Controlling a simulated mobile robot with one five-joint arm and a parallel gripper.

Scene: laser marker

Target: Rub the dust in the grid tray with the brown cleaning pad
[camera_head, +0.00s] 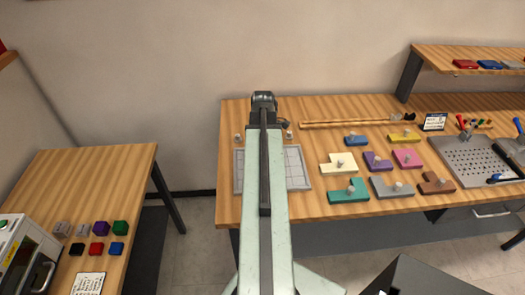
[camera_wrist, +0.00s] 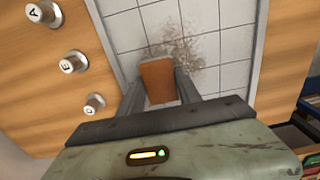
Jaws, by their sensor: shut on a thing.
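The grid tray (camera_head: 298,168) lies on the workbench, with its middle hidden behind my arm in the head view. In the wrist view the white tiled floor of the tray (camera_wrist: 217,18) fills the upper middle. A grey-brown dust patch (camera_wrist: 187,50) is smeared across its tiles. My gripper (camera_wrist: 160,84) is shut on the brown cleaning pad (camera_wrist: 158,76), with one finger on each side. The pad is over the tray, at the lower left part of the dust. I cannot tell whether it touches the tray.
Several lettered knobs, one marked A (camera_wrist: 41,12), stand left of the tray in the wrist view. Coloured blocks with knobs, such as a cream one (camera_head: 339,163), lie right of the tray. A wooden stick (camera_head: 350,123) lies behind them. A perforated plate (camera_head: 470,160) is farther right.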

